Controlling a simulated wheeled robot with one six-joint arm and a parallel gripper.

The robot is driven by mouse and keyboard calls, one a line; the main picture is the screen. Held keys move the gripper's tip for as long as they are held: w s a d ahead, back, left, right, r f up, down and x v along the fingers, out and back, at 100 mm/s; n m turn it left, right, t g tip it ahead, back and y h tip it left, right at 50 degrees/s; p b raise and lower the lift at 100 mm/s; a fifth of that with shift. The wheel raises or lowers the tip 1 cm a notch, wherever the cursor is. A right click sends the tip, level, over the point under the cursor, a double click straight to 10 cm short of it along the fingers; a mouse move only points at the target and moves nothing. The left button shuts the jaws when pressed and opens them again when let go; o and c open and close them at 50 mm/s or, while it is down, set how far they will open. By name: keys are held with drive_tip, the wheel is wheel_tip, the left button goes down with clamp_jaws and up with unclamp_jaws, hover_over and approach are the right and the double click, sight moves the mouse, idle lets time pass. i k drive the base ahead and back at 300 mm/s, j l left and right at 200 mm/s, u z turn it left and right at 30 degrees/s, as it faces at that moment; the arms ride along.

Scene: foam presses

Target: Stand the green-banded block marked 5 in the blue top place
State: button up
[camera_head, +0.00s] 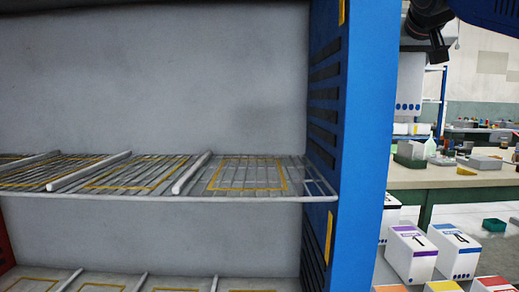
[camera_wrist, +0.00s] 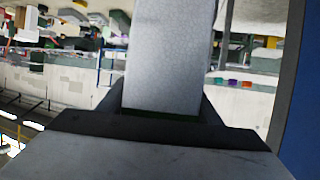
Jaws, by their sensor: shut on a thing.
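My gripper (camera_wrist: 160,112) is shut on a pale grey-white block (camera_wrist: 168,55) in the wrist view. A thin dark green strip shows at the block's edge by the jaws; no number is readable. In the head view, a white block (camera_head: 409,82) with several blue dots hangs upright below my gripper (camera_head: 425,46) at the upper right, partly hidden behind the blue upright. The wire shelf (camera_head: 200,197) has yellow-outlined bays parted by white rods. The rightmost bay (camera_head: 248,176), beside the blue upright, is empty. I cannot see a 5.
The blue upright (camera_head: 362,130) stands between the shelf and my gripper. A lower shelf (camera_head: 130,281) has more outlined bays. White blocks with coloured bands, one purple-banded (camera_head: 410,254), stand at the lower right. A cluttered bench (camera_head: 455,180) is behind.

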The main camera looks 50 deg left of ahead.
sight(144, 171)
drive_tip(key=k+l+z, duration=0.15)
drive_tip(key=k, duration=0.35)
drive_tip(key=k+l+z, duration=0.15)
drive_tip(key=k, duration=0.4)
drive_tip(key=k+j+u, duration=0.15)
drive_tip(key=k, duration=0.35)
drive_tip(key=i+j+u, duration=0.15)
drive_tip(key=u, duration=0.2)
drive_tip(key=i+j+u, duration=0.1)
drive_tip(key=u, duration=0.25)
drive_tip(key=i, duration=0.1)
